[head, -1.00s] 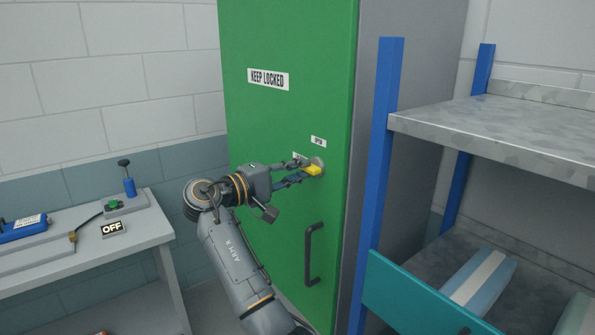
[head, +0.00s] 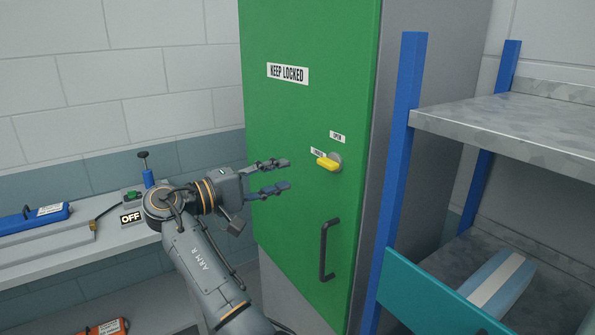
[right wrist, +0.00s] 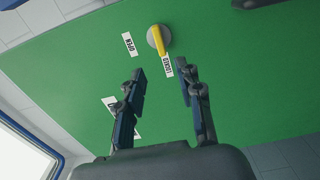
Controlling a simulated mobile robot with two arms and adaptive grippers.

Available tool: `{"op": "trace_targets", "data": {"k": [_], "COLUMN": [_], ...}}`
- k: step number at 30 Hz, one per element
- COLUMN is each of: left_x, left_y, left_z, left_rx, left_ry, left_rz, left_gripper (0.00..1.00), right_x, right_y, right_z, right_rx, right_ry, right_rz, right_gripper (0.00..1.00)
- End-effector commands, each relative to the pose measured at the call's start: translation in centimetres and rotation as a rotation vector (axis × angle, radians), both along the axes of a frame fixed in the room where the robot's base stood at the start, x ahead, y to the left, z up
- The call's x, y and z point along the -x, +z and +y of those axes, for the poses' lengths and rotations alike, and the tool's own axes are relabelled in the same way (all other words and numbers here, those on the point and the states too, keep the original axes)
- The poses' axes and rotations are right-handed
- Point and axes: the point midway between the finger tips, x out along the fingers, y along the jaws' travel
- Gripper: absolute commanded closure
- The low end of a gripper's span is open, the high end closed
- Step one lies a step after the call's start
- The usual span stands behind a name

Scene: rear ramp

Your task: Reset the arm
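My right gripper (head: 277,175) is open and empty in front of the green cabinet door (head: 290,125), left of and apart from the yellow knob. The yellow knob (head: 328,164) sits on a round grey base on the door and points at the lower label, which reads LOCKED in the right wrist view. The knob also shows there (right wrist: 159,39), beyond the open fingers (right wrist: 160,95). The door looks shut, with a dark handle (head: 329,250) below the knob. My left gripper is in neither view.
A bench (head: 110,243) at the left holds a blue device (head: 35,222), a green switch (head: 134,196) and an OFF sign (head: 131,217). A shelf rack with blue posts (head: 399,150) stands at the right. An orange object (head: 105,327) lies low at the left.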

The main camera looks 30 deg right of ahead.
Motion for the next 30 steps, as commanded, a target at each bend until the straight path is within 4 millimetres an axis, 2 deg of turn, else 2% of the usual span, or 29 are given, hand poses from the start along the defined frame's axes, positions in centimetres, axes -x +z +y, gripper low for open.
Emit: {"op": "trace_targets", "data": {"k": [3, 6, 22, 23, 26, 29, 30], "left_x": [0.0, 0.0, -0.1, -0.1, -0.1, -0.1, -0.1], "left_y": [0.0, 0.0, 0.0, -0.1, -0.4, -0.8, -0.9], "left_z": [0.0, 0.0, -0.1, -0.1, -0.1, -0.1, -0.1], "left_rx": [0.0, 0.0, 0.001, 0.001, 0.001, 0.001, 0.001], "left_ry": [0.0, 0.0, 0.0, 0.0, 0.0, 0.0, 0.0], "left_rz": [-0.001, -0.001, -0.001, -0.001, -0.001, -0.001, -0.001], "left_gripper": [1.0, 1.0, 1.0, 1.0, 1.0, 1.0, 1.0], "right_x": [0.1, 0.2, 0.0, -0.2, -1.5, -3.6, -4.3], "right_y": [0.0, 0.0, -0.4, -0.8, -4.0, -9.9, -12.8], "right_z": [1.4, 1.9, 1.9, 1.9, 1.5, 1.2, 1.0], "right_rx": [0.001, 0.001, 0.0, 0.0, -0.007, -0.032, -0.05], "right_ry": [0.001, -0.001, 0.005, 0.012, 0.064, 0.158, 0.203], "right_rz": [0.0, 0.0, 0.006, 0.013, 0.063, 0.142, 0.177], "right_gripper": [0.64, 0.64, 0.64, 0.64, 0.64, 0.64, 0.64]}}
